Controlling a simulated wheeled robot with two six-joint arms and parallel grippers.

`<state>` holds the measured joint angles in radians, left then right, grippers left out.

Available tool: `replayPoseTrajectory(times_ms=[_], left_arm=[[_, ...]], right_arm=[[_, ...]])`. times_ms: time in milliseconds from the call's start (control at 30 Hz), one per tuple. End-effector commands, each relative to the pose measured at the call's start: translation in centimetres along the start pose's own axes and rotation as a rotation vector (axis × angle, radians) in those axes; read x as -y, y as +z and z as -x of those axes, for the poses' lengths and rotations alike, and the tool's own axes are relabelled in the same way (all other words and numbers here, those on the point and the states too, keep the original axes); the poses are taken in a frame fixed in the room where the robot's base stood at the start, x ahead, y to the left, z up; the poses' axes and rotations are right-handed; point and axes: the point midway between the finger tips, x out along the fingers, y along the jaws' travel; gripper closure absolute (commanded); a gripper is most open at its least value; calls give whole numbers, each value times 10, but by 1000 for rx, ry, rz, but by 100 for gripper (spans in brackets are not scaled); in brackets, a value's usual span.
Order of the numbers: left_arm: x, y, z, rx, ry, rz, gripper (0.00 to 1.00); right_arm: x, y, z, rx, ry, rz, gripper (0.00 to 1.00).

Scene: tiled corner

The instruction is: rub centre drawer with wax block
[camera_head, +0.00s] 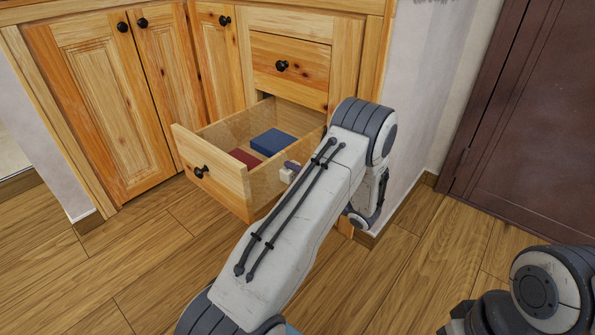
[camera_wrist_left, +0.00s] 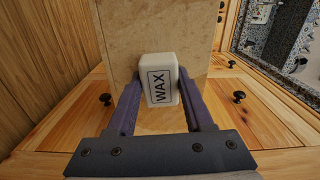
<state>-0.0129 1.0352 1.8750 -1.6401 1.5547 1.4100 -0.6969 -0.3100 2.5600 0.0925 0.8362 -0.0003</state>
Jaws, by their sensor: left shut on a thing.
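The open drawer (camera_head: 222,187) is pulled out of the wooden cabinet, below a shut drawer front. I cannot tell whether it is the centre one. In the left wrist view the wax block (camera_wrist_left: 161,80), marked WAX, sits between both fingers (camera_wrist_left: 161,92), in front of the pale drawer side panel (camera_wrist_left: 150,28). Whether it touches the panel is unclear. My right gripper does not show.
A blue block (camera_head: 272,142) and a dark red block (camera_head: 244,158) lie inside the drawer. The shut drawer (camera_head: 303,75) is above it. Cabinet doors (camera_head: 105,95) stand left, a wall and brown door (camera_head: 525,120) right. The wooden floor in front is clear.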

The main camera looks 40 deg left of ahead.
Motion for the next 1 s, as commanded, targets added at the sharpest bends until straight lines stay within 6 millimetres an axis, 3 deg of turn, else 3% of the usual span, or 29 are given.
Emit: replayPoseTrajectory(times_ms=[300,1000], left_arm=[[3,29,-2,14,-1,-2,100],[5,68,3,9,-1,-1,100]], right_arm=[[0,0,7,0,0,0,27],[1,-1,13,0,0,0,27]])
